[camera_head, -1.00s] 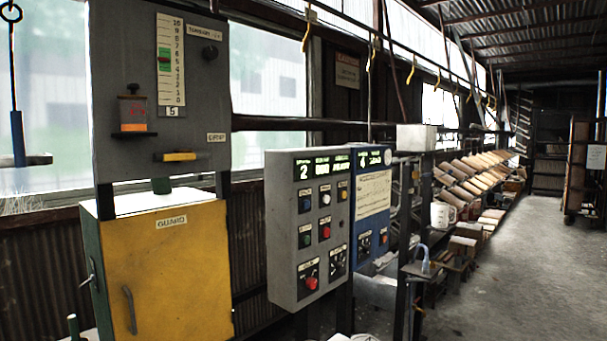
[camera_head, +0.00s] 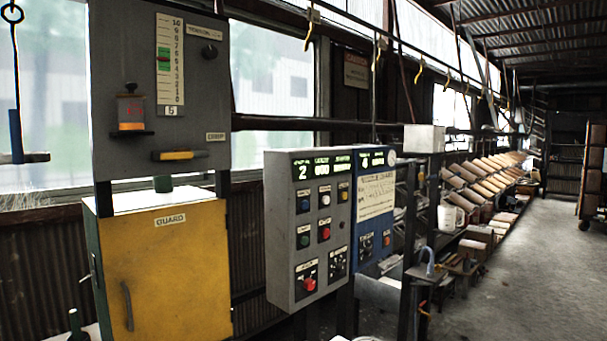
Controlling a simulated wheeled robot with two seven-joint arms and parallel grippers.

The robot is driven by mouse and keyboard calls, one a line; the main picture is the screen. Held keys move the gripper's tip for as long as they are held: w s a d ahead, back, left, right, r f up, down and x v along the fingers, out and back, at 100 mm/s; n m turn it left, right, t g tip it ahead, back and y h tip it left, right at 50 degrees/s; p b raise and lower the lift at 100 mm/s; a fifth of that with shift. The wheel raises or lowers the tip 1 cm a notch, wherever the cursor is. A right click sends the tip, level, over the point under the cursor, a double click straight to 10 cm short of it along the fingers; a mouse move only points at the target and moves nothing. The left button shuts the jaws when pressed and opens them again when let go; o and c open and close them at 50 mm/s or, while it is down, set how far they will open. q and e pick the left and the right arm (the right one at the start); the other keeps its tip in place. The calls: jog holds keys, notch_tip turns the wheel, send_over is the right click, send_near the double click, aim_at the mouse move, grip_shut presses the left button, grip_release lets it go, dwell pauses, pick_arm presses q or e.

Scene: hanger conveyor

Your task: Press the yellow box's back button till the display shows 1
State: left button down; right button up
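A yellow box (camera_head: 165,270) marked GUARD stands at the lower left, with a handle on its front. No button shows on its visible faces, and its back is hidden. A grey control box (camera_head: 309,225) right of it has several coloured buttons, a red knob (camera_head: 310,284) and a green-lit display (camera_head: 303,177) reading 2 at its left end. A blue control box (camera_head: 374,225) beside it has a display (camera_head: 372,160) whose digit is hard to read. The grey panel above the yellow box has a small plate (camera_head: 171,111) reading 5. Neither gripper is in view.
The grey tension panel (camera_head: 195,65) carries a scale, a yellow-handled lever (camera_head: 180,155) and a black knob. Hooks hang from an overhead rail. Brick-like blocks (camera_head: 480,180) line the wall at the right. The floor (camera_head: 530,270) at the right is clear.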

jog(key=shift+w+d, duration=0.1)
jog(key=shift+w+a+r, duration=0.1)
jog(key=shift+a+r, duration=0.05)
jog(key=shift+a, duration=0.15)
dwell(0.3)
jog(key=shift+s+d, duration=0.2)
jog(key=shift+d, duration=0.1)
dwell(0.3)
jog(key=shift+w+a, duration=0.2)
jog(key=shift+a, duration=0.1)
